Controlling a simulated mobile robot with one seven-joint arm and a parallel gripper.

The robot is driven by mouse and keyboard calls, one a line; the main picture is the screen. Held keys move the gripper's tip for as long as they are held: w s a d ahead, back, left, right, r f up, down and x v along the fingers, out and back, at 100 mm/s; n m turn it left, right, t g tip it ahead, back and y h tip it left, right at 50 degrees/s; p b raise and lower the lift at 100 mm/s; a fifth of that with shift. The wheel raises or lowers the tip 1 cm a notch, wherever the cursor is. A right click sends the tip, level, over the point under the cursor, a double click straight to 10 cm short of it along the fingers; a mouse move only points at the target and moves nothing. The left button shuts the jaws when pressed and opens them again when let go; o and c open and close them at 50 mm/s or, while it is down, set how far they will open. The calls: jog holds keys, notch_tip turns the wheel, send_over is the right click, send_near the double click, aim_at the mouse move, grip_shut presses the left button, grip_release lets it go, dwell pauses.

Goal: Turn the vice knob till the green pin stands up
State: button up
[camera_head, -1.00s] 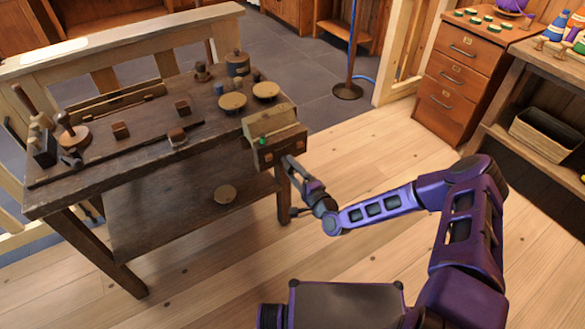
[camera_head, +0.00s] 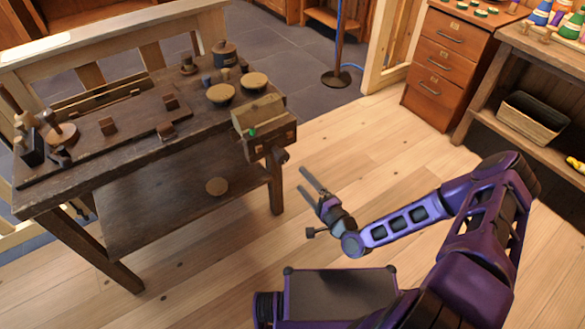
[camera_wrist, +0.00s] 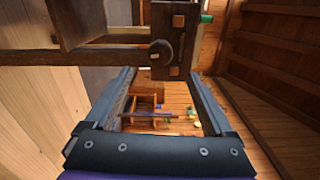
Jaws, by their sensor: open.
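The wooden vice (camera_head: 264,139) is fixed at the near right corner of the workbench. Its dark round knob (camera_head: 281,156) sticks out from the front jaw; in the wrist view the knob (camera_wrist: 161,52) shows with a pale mark across it. The small green pin (camera_head: 252,132) is on the vice's left part; it also shows in the wrist view (camera_wrist: 206,18) at the block's right edge. I cannot tell its exact tilt. My gripper (camera_head: 302,180) is open and empty, to the right of and below the knob in the head view, with a visible gap. In the wrist view the knob lies between and beyond the fingers.
The workbench (camera_head: 110,178) carries several wooden blocks, round discs and tools. A drawer cabinet (camera_head: 440,65) and a shelf with a box (camera_head: 532,118) stand at the right. The plank floor (camera_head: 345,140) between bench and cabinet is clear.

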jog(key=v, duration=0.5)
jog(key=shift+s+d, duration=0.25)
jog(key=shift+s, duration=0.05)
